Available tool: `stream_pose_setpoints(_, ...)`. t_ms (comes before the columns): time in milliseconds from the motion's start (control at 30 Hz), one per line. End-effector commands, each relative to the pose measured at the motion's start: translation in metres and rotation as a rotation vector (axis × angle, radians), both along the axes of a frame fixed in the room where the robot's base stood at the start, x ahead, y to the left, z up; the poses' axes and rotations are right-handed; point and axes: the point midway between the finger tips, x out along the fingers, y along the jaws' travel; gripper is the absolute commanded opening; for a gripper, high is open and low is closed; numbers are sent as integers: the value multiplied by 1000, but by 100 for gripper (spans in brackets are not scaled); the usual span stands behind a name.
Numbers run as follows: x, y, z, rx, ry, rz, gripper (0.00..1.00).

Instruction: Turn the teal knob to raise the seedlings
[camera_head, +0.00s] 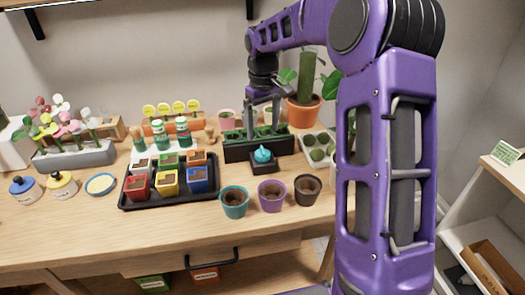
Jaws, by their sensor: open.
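The teal knob (262,154) sits on a small dark base at the front of a black planter box (232,150). The seedlings (240,136) show as low green growth along the top of that box, partly hidden by my gripper. My gripper (264,122) is open and points down over the box, above and slightly behind the knob in the picture. Nothing shows between its fingers. I cannot tell whether a finger touches the seedlings.
A black tray (124,203) with several coloured pots lies left of the knob. Teal (235,203), purple (272,196) and dark (307,190) pots stand in front. A potted cactus (304,110) stands behind right. The table's front left is clear.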

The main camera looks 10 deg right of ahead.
Motion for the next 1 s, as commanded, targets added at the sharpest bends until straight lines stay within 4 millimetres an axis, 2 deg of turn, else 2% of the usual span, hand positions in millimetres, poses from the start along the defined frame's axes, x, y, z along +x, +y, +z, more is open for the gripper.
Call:
stream_pose_setpoints(33, -1, 0, -14, 1, 6, 0, 89)
stream_pose_setpoints(200, -1, 0, -48, 1, 4, 1, 89)
stream_pose_setpoints(400, 0, 0, -73, 0, 2, 1, 89)
stream_pose_setpoints(567, 0, 0, -81, 0, -1, 1, 89)
stream_pose_setpoints(800, 0, 0, -81, 0, -1, 0, 89)
stream_pose_setpoints(833, 0, 0, -81, 0, -1, 1, 87)
stream_pose_setpoints(1000, 0, 0, -81, 0, -1, 1, 57)
